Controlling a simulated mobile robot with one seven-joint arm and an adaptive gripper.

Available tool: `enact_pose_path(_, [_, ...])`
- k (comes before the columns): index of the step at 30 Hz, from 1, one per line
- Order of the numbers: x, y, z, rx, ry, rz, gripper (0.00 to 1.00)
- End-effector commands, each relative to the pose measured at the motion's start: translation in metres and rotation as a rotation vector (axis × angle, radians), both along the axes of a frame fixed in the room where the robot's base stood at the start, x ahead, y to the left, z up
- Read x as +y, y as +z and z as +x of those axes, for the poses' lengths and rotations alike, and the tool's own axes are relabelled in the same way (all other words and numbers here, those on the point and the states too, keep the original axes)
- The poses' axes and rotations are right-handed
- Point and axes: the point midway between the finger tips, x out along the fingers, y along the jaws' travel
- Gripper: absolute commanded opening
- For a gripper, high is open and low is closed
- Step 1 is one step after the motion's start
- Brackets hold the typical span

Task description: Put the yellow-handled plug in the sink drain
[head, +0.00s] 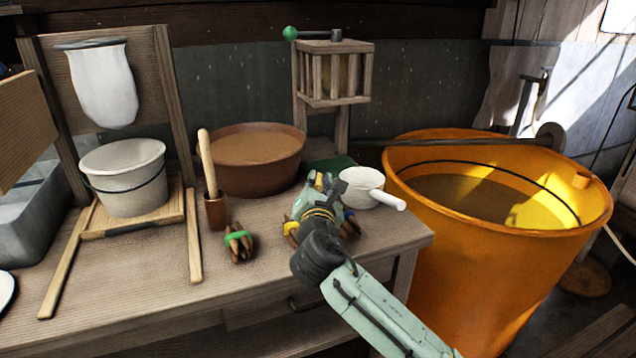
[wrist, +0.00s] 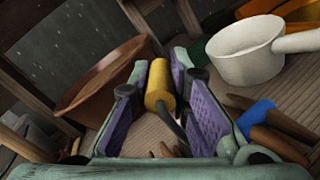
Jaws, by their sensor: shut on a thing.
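My gripper (head: 318,188) is above the right part of the wooden bench in the head view. In the wrist view its purple pads (wrist: 165,98) are shut on the yellow handle of the plug (wrist: 158,84). A dark, curved part runs down from the handle between the pads; the plug's lower end is hard to make out. A grey basin that looks like the sink (head: 35,225) is at the far left of the head view, partly behind a wooden board. Its drain is not visible.
Bench items include a white bucket (head: 125,178), a brown bowl (head: 250,160), a green-banded bundle (head: 238,243), a wooden pestle in a cup (head: 215,212) and a white ladle pan (head: 362,187). A large orange tub (head: 480,270) stands right. The bench's front strip is mostly clear.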

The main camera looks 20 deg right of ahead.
Motion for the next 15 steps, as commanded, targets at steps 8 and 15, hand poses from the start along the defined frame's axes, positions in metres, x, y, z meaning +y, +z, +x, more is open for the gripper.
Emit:
enact_pose_path(8, [0.0001,-0.0029,0.0002,0.001,0.001,0.0,0.27])
enact_pose_path(15, [-0.0001,-0.0045,0.0003,0.004,0.0,0.003,0.37])
